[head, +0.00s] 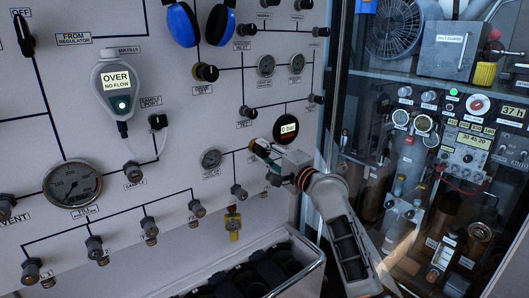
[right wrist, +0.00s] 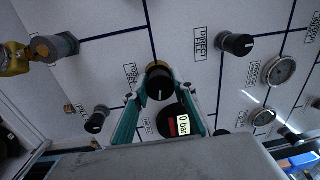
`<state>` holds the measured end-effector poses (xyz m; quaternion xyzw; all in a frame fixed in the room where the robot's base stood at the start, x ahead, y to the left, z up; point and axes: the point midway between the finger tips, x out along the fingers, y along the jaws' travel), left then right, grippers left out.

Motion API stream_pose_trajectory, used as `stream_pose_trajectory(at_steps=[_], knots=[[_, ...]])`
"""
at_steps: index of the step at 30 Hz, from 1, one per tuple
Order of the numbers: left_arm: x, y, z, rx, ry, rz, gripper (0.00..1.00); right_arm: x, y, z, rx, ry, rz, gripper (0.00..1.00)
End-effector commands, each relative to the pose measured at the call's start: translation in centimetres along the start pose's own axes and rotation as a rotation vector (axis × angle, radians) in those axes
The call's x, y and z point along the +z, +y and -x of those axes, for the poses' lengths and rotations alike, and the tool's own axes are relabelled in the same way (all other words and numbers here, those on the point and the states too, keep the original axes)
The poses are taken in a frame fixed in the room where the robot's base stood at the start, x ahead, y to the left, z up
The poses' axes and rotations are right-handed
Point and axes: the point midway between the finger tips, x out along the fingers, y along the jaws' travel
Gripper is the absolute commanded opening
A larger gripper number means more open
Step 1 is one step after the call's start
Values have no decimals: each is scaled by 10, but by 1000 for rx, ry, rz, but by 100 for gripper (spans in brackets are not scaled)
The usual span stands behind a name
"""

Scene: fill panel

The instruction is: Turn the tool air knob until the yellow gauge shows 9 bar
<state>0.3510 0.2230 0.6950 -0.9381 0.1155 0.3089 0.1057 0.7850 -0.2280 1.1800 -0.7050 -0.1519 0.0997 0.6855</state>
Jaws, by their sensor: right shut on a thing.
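The tool air knob (right wrist: 160,83) is a black round knob on the white panel, beside a label that seems to begin with "TOOL". My right gripper (right wrist: 157,88) has its teal fingers around this knob, one on each side, and is shut on it. My left gripper is out of view.
A small dial (head: 211,159) and black knobs sit close left of my gripper. A tray of dark items (head: 255,275) juts out below. A glass-fronted cabinet (head: 440,150) stands at right. A handheld meter (head: 117,85) reads OVER, NO FLOW.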

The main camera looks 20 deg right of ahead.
Motion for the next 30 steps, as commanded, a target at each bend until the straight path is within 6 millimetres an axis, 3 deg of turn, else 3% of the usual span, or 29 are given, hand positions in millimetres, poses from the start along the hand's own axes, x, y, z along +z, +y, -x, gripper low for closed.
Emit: stream_pose_trajectory(at_steps=[8,9,10,23,30], knots=[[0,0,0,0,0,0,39,0,-1,0,-2,1,0,4],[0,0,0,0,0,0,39,0,-1,0,-2,1,0,36],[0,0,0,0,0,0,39,0,-1,0,-2,1,0,43],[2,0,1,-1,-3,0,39,0,0,5,-1,1,2,43],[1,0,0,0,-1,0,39,-1,0,44,-1,2,4,43]])
